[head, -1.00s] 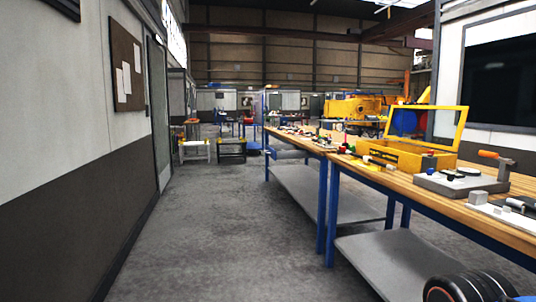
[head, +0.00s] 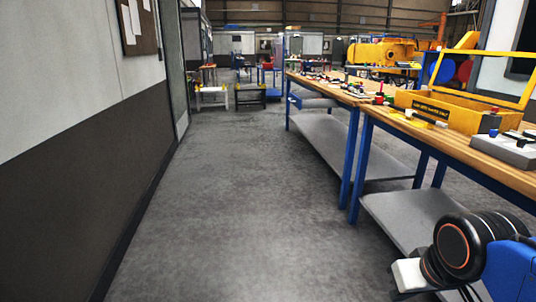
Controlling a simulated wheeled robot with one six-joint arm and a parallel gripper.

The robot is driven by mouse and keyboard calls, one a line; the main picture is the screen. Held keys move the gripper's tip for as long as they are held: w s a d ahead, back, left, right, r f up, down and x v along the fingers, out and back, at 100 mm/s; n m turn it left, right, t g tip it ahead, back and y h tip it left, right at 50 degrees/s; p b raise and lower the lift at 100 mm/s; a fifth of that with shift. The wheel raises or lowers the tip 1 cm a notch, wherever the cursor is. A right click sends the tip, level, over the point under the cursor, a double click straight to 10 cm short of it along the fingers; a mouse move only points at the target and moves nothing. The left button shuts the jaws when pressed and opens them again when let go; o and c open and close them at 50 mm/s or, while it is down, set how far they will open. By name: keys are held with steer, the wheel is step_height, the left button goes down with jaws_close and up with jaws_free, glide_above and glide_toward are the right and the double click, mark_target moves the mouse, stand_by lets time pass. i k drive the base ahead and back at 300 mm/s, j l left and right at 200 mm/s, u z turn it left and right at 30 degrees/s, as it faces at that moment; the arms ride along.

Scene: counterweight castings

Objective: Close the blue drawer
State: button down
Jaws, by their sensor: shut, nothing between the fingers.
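A small blue drawer front (head: 294,101) shows at the left end of the farther workbench (head: 322,82), just under its top. It appears to stick out a little, but it is small and far off, so how far is hard to tell. My gripper's fingers are not visible. Only part of my own arm, a black joint with an orange ring and a blue link, shows at the lower right, well short of the drawer.
The nearer workbench (head: 470,141) on the right carries a yellow open-lidded box (head: 447,113) and has a grey lower shelf (head: 405,212). A wall (head: 75,170) runs along the left. The grey floor aisle (head: 240,200) between is clear. Small tables (head: 212,97) stand farther back.

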mark_target(314, 100)
steer(key=i+j, duration=0.15)
steer(key=i, duration=0.65)
steer(key=i+j, duration=0.15)
steer(key=i, duration=0.7)
steer(key=k+j+u, duration=0.05)
